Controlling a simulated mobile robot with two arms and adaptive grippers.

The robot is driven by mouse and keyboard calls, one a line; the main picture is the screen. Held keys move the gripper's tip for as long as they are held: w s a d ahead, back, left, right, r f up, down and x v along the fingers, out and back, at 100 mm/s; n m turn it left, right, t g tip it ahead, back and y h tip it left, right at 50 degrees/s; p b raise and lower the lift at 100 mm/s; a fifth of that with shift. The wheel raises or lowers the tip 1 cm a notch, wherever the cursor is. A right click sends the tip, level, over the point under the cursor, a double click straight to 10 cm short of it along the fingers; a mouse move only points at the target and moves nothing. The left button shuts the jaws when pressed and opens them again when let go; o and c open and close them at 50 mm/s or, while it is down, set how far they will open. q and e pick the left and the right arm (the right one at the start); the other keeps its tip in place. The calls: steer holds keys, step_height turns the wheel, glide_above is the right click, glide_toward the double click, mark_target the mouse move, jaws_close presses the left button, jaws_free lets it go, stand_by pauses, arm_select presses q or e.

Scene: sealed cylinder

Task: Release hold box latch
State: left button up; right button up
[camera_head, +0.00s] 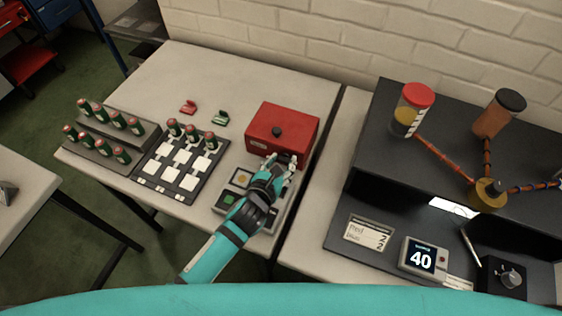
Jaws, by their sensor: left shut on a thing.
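The hold box is a red box (289,128) with a black knob on its lid, standing near the right edge of the left table. Its lid looks closed. My left gripper (286,168) is at the lower front face of the red box, with its fingers shut there on something. The latch itself is hidden behind the fingers, so I cannot tell its position. My right gripper is not in view.
A grey device with a green button (229,198) lies under my left arm. A dark tray (178,182) and a rack (101,148) hold several vials. Red (188,107) and green (221,118) clips lie behind. A black bench (393,180) with cylinders stands right.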

arm_select(q)
steer(key=shift+s+d+m+t+y+p, duration=0.1)
steer(key=shift+d+m+t+y+p, duration=0.1)
steer(key=shift+m+t+y+p, duration=0.65)
steer(key=shift+s+d+f+m+y+b, duration=0.15)
steer(key=shift+m+y+b, duration=0.35)
steer(key=shift+m, duration=0.75)
steer(key=o, duration=1.2)
steer(key=shift+c, duration=0.2)
step_height(320, 180, up, 10)
